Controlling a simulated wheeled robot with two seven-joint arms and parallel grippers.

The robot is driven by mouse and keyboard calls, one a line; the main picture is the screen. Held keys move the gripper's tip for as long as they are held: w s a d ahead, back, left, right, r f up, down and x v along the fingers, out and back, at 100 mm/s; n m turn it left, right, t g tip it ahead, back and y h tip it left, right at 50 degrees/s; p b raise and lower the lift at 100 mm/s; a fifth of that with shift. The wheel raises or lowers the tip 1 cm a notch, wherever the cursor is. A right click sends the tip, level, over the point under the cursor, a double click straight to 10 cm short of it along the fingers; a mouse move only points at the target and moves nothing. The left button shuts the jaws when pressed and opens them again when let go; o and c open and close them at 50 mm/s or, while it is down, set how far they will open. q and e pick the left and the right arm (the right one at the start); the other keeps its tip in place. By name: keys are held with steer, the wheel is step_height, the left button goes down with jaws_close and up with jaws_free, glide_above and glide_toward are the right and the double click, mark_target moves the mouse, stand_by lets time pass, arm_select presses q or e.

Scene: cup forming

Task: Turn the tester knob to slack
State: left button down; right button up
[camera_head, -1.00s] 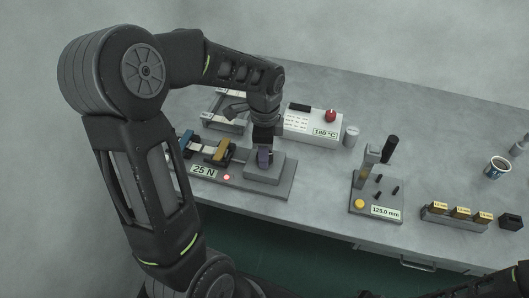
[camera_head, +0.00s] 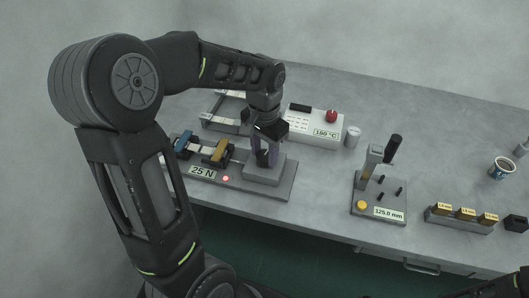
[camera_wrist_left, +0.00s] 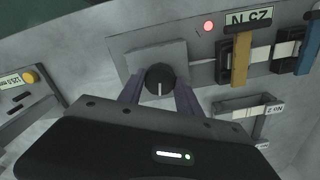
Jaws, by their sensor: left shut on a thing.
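The tester is a grey plate (camera_head: 225,185) with a "25 N" label (camera_head: 203,172), a lit red lamp (camera_head: 226,178), a blue clamp (camera_head: 184,145) and a yellow clamp (camera_head: 217,152). A pale strip (camera_wrist_left: 262,55) runs between the clamps. The tester knob (camera_wrist_left: 160,78) is round and black, on a raised grey block (camera_head: 268,176); its white mark points down in the left wrist view. My left gripper (camera_head: 267,158) is shut on the knob, its purple fingers on either side. In the head view the gripper hides the knob.
Behind are a grey tray (camera_head: 222,123) and a white box (camera_head: 314,122) with a red knob and "180 °C" label. To the right stand a "125.0 mm" gauge (camera_head: 380,195), a block with yellow-labelled pieces (camera_head: 460,218) and a cup (camera_head: 502,168). Bench between is clear.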

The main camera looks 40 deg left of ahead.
mark_target(265, 155)
arm_select(q)
steer(key=shift+n, duration=1.2)
steer(key=c, duration=0.8)
jaws_free()
step_height(265, 155, up, 8)
steer(key=shift+f+b, duration=0.1)
steer(key=shift+b, duration=0.2)
